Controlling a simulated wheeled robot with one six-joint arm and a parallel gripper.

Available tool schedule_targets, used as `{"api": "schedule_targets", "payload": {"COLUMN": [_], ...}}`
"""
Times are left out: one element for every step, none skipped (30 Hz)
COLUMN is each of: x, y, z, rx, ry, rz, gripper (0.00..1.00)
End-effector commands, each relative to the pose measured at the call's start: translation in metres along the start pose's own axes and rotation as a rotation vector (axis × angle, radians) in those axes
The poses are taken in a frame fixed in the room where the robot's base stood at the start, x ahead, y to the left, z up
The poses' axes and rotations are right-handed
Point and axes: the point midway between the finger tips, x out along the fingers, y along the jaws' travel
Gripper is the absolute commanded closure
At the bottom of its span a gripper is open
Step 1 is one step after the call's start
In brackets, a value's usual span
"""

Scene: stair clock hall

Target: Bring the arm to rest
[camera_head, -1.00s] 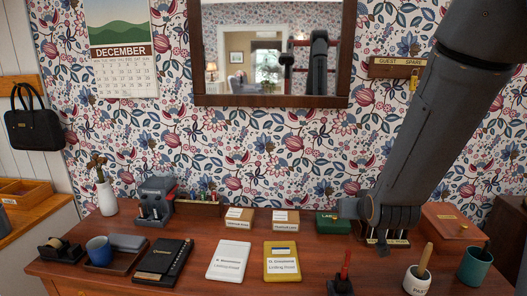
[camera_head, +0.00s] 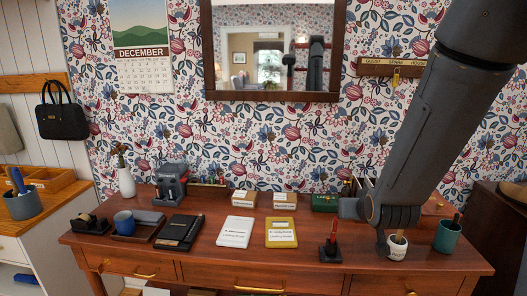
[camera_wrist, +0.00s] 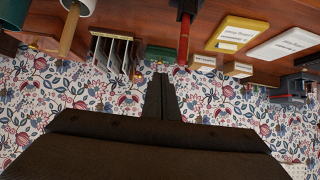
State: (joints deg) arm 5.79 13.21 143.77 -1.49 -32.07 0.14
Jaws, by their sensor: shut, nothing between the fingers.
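My arm (camera_head: 430,130) reaches down from the upper right of the head view, its bent end over the right part of the wooden desk. My gripper shows in the wrist view (camera_wrist: 161,92) with its two fingers together and nothing between them. In the head view the fingertips are small and hard to make out, near the white pot (camera_head: 397,247). In the wrist view the picture is upside down, with the desk (camera_wrist: 140,18) along the top and the floral wall behind the fingers.
The desk holds a red stamp (camera_head: 332,240), a green cup (camera_head: 448,235), a yellow-framed card (camera_head: 281,232), a white card (camera_head: 236,231), a black notebook (camera_head: 180,231) and a blue mug (camera_head: 124,222). A mirror (camera_head: 272,97) and key rack (camera_head: 392,69) hang behind.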

Motion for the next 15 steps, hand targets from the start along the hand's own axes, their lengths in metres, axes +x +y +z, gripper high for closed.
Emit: {"api": "schedule_targets", "payload": {"x": [0.0,0.0,0.001,0.001,0.001,0.001,0.001,0.001,0.0,0.0,-0.001,-0.001,-0.002,-0.002,-0.004], "y": [0.001,0.001,0.0,0.0,0.0,0.0,0.0,-0.001,-0.001,-0.002,-0.003,-0.004,-0.005,-0.006,-0.008], "z": [0.0,0.0,0.004,0.007,0.011,0.015,0.018,0.021,0.026,0.03,0.034,0.04,0.044,0.049,0.057], "rx": [0.001,0.001,0.0,0.0,0.001,0.001,0.001,0.001,0.001,0.001,0.0,-0.001,-0.002,-0.003,-0.004], "ry": [0.0,0.0,-0.015,-0.027,-0.039,-0.054,-0.067,-0.079,-0.096,-0.111,-0.126,-0.148,-0.166,-0.184,-0.211], "rz": [0.001,0.001,0.0,0.0,0.0,0.0,0.0,0.0,0.0,-0.001,-0.002,-0.004,-0.005,-0.007,-0.009], "gripper": [1.0,1.0,1.0,1.0,1.0,1.0,1.0,1.0,1.0,1.0,1.0,1.0,1.0,1.0,1.0]}}
